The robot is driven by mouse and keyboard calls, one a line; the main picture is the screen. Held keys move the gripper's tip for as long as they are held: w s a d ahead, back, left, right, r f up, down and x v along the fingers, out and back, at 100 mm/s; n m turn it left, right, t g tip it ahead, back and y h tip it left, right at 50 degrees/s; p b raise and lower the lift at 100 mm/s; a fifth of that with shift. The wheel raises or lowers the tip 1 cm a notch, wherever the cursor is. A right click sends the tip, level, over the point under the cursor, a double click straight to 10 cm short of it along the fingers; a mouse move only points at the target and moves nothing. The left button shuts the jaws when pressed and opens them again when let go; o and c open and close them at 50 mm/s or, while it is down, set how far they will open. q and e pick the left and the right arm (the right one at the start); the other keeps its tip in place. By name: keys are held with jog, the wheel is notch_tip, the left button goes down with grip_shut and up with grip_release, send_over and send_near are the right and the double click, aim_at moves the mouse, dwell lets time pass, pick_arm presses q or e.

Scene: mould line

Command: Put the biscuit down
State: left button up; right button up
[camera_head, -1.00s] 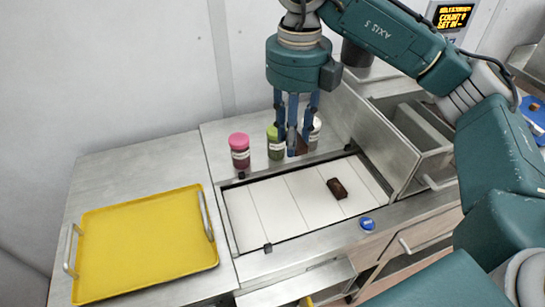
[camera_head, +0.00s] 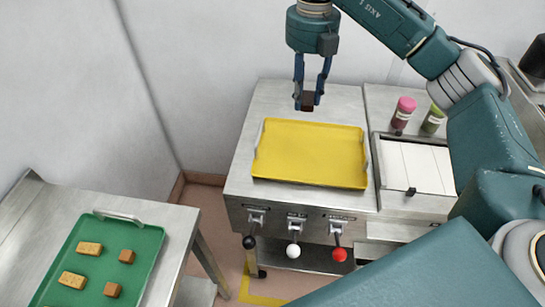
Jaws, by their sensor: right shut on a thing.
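My right gripper (camera_head: 308,95) comes in from the top right, fingers pointing down. It is shut on a dark brown biscuit (camera_head: 308,102), held between the fingertips. In the picture the biscuit shows just beyond the back edge of the yellow tray (camera_head: 310,155); its height above the steel table cannot be told exactly. The yellow tray is empty and has a handle at each side. My left gripper is not in view.
A green tray (camera_head: 136,236) with several lighter biscuits stands on a table at lower left. Pink-lidded (camera_head: 403,112) and green-lidded (camera_head: 433,120) jars stand behind the white belt (camera_head: 420,165). Levers with black, white (camera_head: 293,251) and red (camera_head: 339,254) knobs line the bench front.

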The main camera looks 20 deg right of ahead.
jog(key=f, duration=0.2)
jog(key=shift+a+f, duration=0.25)
jog(key=shift+f, duration=0.05)
send_over(297, 158)
notch_tip(297, 158, down, 7)
notch_tip(297, 158, down, 6)
jog(key=shift+s+f+p, duration=0.15)
jog(key=shift+f+p, duration=0.05)
jog(key=shift+p, duration=0.45)
notch_tip(297, 158, down, 4)
jog(key=shift+r+p, duration=0.25)
jog(key=shift+p, duration=0.25)
jog(key=shift+f, duration=0.4)
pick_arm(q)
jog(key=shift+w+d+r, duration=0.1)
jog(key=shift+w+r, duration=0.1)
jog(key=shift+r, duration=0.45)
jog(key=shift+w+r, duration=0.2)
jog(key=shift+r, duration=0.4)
